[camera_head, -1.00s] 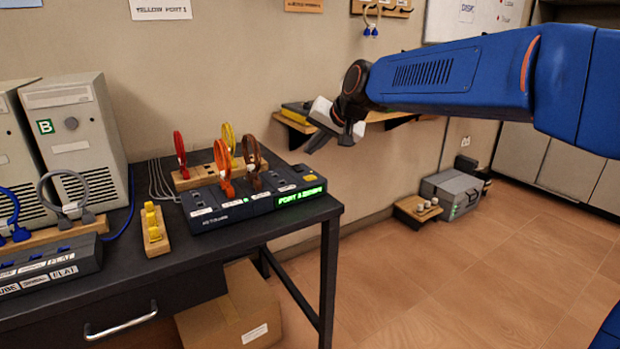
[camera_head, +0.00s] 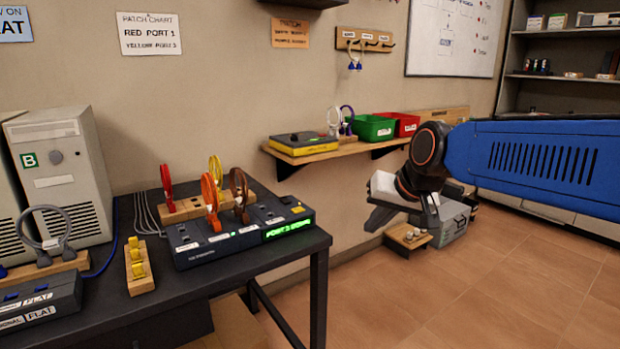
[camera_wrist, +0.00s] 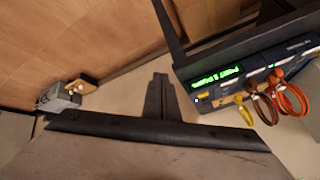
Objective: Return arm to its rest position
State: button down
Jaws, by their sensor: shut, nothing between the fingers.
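My blue arm (camera_head: 540,160) reaches in from the right in the head view. My gripper (camera_head: 402,222) hangs at its end, to the right of the black desk and in front of the wall shelf. It is apart from both and holds nothing. In the wrist view my gripper (camera_wrist: 158,98) shows as dark fingers together at the centre, with the floor and wall beyond.
The black desk (camera_head: 285,262) holds a patch panel (camera_head: 225,245) with a lit green display and coloured cable loops. A wall shelf (camera_head: 345,152) carries a yellow-black box (camera_head: 303,143), a green bin (camera_head: 371,128) and a red bin (camera_head: 402,124). Open floor lies at right.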

jog(key=s+d+f+h, duration=0.1)
jog(key=s+d+f, duration=0.3)
jog(key=s, duration=0.4)
jog(key=s+d+f+g+h, duration=0.1)
jog(key=s+d+f, duration=0.4)
jog(key=s, duration=0.2)
jog(key=s+d+f+h, duration=0.1)
jog(key=s+d+f, duration=0.4)
jog(key=s, duration=0.3)
jog(key=shift+s+d+f+g, duration=0.15)
jog(key=shift+s+d+g, duration=0.15)
jog(key=shift+s, duration=0.05)
